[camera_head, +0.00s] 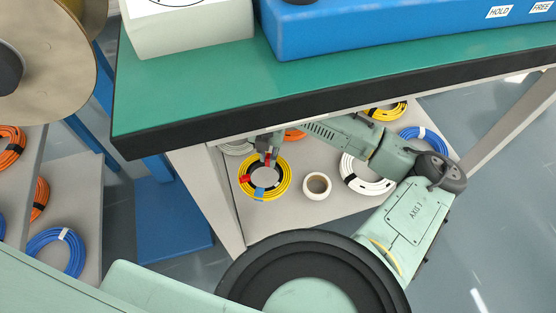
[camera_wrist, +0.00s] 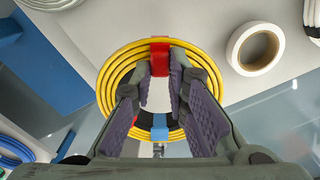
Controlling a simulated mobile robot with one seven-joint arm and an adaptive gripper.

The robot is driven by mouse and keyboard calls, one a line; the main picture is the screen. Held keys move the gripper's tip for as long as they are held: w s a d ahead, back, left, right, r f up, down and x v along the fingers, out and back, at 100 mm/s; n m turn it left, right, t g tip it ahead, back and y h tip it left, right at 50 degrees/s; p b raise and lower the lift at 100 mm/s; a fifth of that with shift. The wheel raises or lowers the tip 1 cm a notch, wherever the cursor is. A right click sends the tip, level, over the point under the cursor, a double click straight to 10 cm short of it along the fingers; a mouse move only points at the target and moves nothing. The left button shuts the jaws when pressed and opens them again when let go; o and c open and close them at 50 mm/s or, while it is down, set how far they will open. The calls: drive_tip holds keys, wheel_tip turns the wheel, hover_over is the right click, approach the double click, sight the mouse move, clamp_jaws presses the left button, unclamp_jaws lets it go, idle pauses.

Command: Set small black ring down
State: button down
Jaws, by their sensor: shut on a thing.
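The small black ring (camera_head: 276,183) shows as a dark arc inside the yellow cable coil (camera_head: 285,187) on the lower shelf. In the wrist view, part of the black ring (camera_wrist: 146,124) shows at the near inner edge of the yellow coil (camera_wrist: 112,75), beside blue tape. The coil also has red bands, one just beyond my fingertips. My fingers hide the grip itself and much of the ring.
A white tape roll (camera_head: 317,186) stands right of the yellow coil, with a white coil (camera_head: 362,181) farther right. Blue and yellow coils lie behind. The green table top (camera_head: 200,90) overhangs the shelf (camera_head: 300,215). Bare shelf lies in front of the tape roll.

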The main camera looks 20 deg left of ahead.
wheel_tip(320, 180, down, 6)
drive_tip(key=shift+f+b, duration=0.25)
drive_tip(key=shift+b, duration=0.45)
drive_tip(key=shift+f, duration=0.1)
drive_tip(key=c, duration=1.6)
unclamp_jaws()
drive_tip(key=shift+o, duration=0.2)
wheel_tip(320, 180, up, 12)
drive_tip(key=p, duration=0.3)
